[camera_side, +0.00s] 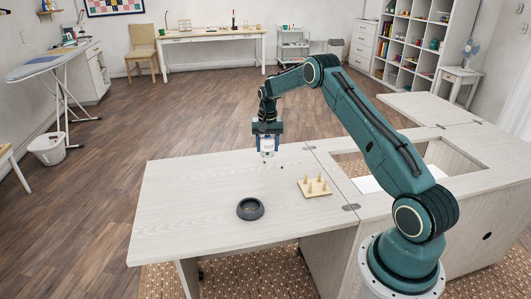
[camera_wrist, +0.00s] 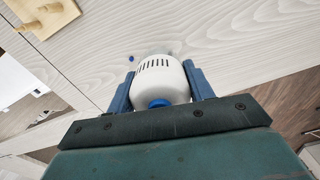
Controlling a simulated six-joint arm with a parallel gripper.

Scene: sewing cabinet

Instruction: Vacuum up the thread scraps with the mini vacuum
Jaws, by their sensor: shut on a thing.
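My gripper (camera_side: 267,133) is shut on the mini vacuum (camera_side: 267,146) and points down over the pale wooden leaf of the cabinet. In the wrist view the mini vacuum (camera_wrist: 160,80) is a white rounded body with dark vent slots and a blue part, between the two blue fingers (camera_wrist: 165,90). A small blue thread scrap (camera_wrist: 131,58) lies on the leaf beside it, and a greyish speck (camera_wrist: 169,52) shows just past its edge. In the side view a tiny dark scrap (camera_side: 281,167) lies near the vacuum. Whether its nozzle touches the leaf is hidden.
A dark round dish (camera_side: 250,214) sits on the leaf (camera_side: 190,205) toward the front. A wooden peg board (camera_side: 316,193) stands right of the vacuum, near the hinge seam. An opening (camera_side: 352,165) lies right of that. The leaf's left part is clear.

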